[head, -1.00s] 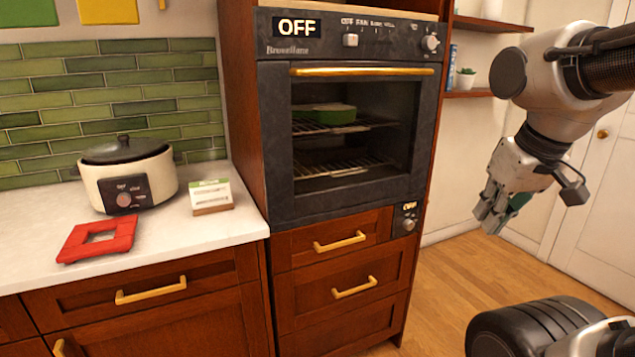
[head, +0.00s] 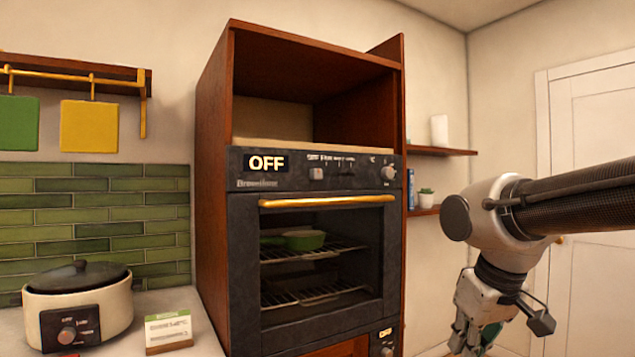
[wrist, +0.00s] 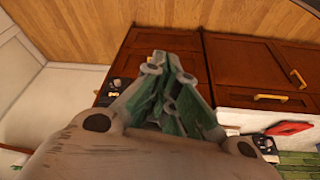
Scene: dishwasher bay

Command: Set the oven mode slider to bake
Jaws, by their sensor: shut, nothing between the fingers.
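The oven (head: 330,212) is a dark built-in unit in a tall wooden cabinet, with its door shut. Its control panel has a display (head: 267,163) reading OFF. The mode slider (head: 317,174) is a small light knob below a row of mode labels, under the leftmost label by the look of it; the labels are too small to read surely. A round knob (head: 389,173) sits at the panel's right end. My gripper (head: 462,345) hangs to the right of the oven, well apart from it and below the panel. In the wrist view my gripper (wrist: 170,75) is shut and empty, pointing at the lower cabinets.
A gold door handle (head: 327,201) sticks out below the panel. A green pan (head: 303,240) sits on a rack inside. A slow cooker (head: 78,300) and a small card (head: 168,331) stand on the left counter. Shelves (head: 440,151) are right of the cabinet.

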